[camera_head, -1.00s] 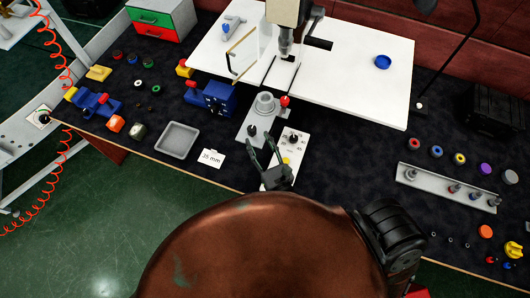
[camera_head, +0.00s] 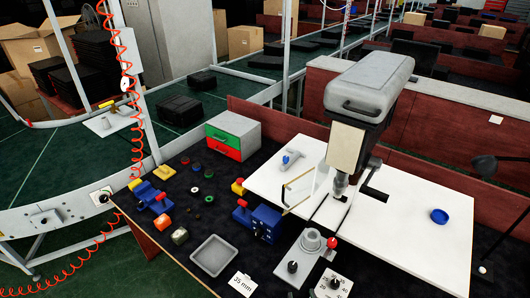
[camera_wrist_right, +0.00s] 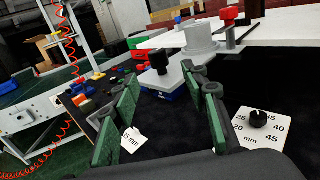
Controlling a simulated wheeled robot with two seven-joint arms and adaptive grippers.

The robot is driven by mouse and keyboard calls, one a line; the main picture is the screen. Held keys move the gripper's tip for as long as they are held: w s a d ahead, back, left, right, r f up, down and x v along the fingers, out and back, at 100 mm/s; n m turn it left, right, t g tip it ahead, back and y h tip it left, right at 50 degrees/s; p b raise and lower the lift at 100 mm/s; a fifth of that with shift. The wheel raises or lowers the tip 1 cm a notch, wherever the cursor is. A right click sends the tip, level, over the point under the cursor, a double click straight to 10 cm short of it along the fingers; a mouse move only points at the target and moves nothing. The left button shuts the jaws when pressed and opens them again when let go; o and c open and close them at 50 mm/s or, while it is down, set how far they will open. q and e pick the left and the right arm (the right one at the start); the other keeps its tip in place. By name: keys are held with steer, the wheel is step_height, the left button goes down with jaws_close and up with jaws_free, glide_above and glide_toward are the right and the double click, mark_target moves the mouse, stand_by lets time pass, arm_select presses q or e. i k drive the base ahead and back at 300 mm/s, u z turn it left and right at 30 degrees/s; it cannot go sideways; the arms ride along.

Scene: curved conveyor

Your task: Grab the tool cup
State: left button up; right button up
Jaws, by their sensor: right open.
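No thing in view is plainly marked as a tool cup. A grey round cup-like piece (camera_head: 311,240) stands on a grey base plate with a black knob and a red-topped lever; it also shows in the right wrist view (camera_wrist_right: 199,38). My left gripper is not in view.
A drill-press-like machine (camera_head: 371,90) stands over the white table (camera_head: 408,190). A grey tray (camera_head: 216,255), a 35 mm card (camera_head: 242,284) and a dial plate (camera_head: 334,284) lie at the front. A drawer box (camera_head: 233,136) and a blue vise (camera_head: 259,222) stand to the left.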

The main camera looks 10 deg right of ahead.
mark_target(310, 242)
steer(key=k, duration=1)
